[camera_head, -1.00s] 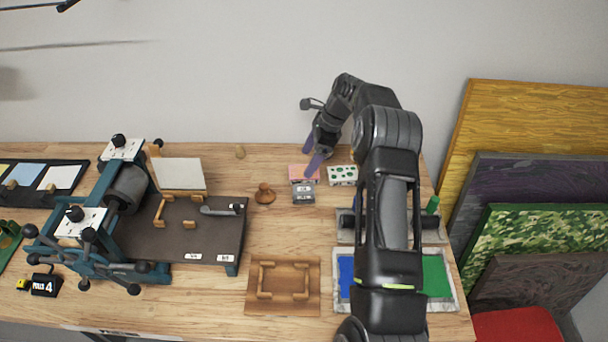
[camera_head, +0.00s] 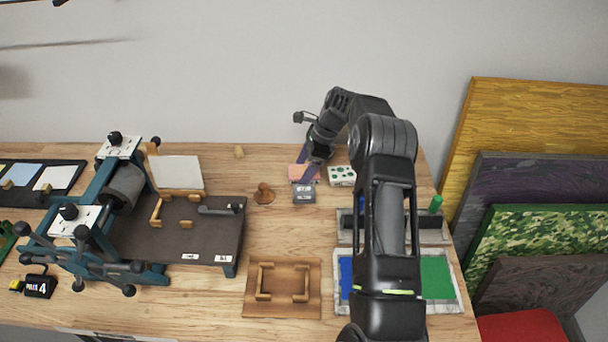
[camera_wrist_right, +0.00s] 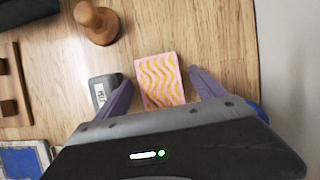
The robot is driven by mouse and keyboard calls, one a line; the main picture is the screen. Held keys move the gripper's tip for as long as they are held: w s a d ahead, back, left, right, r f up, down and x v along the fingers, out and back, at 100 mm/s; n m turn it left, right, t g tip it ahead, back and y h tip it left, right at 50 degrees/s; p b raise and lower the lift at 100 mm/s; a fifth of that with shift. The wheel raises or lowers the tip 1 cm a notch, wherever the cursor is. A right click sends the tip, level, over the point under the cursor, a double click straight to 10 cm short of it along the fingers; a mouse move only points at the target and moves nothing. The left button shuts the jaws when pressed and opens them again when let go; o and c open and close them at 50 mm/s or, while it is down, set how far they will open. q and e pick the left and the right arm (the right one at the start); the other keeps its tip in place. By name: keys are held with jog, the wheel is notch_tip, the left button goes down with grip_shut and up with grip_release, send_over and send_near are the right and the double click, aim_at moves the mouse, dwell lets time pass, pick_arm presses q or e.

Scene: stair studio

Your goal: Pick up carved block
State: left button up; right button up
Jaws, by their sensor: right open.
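A pink carved block (camera_wrist_right: 161,80) with yellow wavy lines lies on the table in the right wrist view, between the two open fingers of my right gripper (camera_wrist_right: 160,90). It also shows in the head view as a small pink patch (camera_head: 297,170), partly covered by a finger. My right gripper (camera_head: 308,166) is open with purple fingers and points down over the block. Whether the fingers touch the block cannot be told. My left gripper is not in view.
A grey labelled box (camera_head: 304,193) stands close in front of the block, near one finger. A white block with green spots (camera_head: 342,176) lies to its right. A brown wooden knob (camera_head: 264,194) stands to the left. A press (camera_head: 120,200) fills the table's left part.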

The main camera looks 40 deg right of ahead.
aim_at(303, 171)
jog(key=shift+f, duration=0.15)
jog(key=shift+c, duration=0.3)
jog(key=c, duration=1.5)
jog(key=shift+o, duration=0.2)
notch_tip(303, 171, up, 6)
jog(key=p, duration=0.3)
jog(key=shift+f, duration=0.1)
notch_tip(303, 171, up, 5)
jog(key=shift+f, duration=0.2)
